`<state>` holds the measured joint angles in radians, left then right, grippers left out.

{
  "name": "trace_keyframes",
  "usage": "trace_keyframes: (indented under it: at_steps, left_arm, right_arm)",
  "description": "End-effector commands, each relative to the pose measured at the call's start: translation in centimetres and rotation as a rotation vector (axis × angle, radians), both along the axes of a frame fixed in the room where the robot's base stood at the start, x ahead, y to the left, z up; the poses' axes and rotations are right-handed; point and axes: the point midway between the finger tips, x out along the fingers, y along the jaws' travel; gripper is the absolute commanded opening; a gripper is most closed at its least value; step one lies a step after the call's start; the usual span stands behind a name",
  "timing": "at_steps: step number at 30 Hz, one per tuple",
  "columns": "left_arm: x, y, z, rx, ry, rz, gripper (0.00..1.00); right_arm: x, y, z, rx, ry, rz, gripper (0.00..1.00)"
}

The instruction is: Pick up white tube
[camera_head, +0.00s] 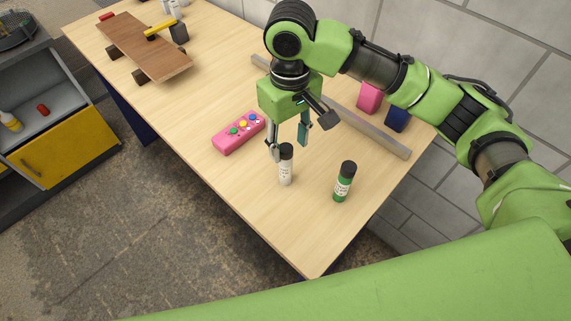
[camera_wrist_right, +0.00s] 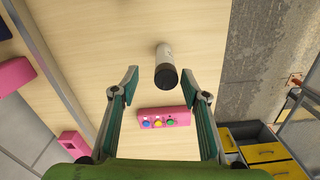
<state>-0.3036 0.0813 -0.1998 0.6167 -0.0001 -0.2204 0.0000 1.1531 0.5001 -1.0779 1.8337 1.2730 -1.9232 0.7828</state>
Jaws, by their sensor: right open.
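The white tube (camera_head: 286,169) stands upright on the wooden table with a dark cap on top. My right gripper (camera_head: 287,147) is open above the table, just behind the tube in the head view. In the right wrist view the tube (camera_wrist_right: 165,62) shows its dark cap toward the camera. There it lies between and slightly beyond the tips of my open right gripper (camera_wrist_right: 161,84), with clear space on both sides. Nothing is in the jaws. My left gripper is not in view.
A green tube (camera_head: 343,183) with a dark cap stands to the right. A pink button box (camera_head: 239,133) lies to the left. A grey bar (camera_head: 370,131) runs behind, with pink (camera_head: 369,97) and blue (camera_head: 397,118) blocks past it. A brown board (camera_head: 150,50) rests at far left.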

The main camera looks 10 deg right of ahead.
Motion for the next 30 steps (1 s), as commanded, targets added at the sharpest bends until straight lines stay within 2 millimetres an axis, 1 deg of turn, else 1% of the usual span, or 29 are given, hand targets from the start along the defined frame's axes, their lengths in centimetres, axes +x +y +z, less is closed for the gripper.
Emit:
trace_keyframes:
  at_steps: [1, 3, 6, 11, 14, 18, 21, 24, 30]
  left_arm:
    - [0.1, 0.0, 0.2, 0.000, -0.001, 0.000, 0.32]
    - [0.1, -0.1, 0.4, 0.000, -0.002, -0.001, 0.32]
    - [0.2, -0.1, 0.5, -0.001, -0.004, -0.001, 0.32]
    - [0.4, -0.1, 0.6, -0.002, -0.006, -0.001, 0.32]
    - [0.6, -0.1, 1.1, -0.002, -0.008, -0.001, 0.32]
    - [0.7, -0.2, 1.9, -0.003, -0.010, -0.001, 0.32]
    - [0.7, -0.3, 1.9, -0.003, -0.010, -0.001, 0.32]
    - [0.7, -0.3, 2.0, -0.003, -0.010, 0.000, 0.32]
    - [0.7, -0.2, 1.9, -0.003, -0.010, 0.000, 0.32]
  right_arm:
    - [-0.1, -0.1, -1.0, -0.002, 0.005, -0.001, 0.42]
    - [-0.1, 0.0, -2.3, -0.002, 0.004, 0.000, 0.42]
    - [0.0, 0.0, -3.6, -0.001, 0.002, 0.000, 0.42]
    - [0.0, 0.1, -4.7, 0.000, 0.000, 0.001, 0.42]
    - [-0.1, 0.3, -5.5, -0.001, 0.003, 0.001, 0.42]
    - [-0.3, 0.9, -7.6, -0.002, 0.003, 0.002, 0.42]
    - [-0.2, 0.8, -9.0, -0.002, 0.001, 0.001, 0.42]
    - [-0.2, 0.8, -9.7, -0.001, 0.000, 0.001, 0.42]
    - [-0.2, 0.8, -9.8, -0.001, -0.001, 0.002, 0.42]
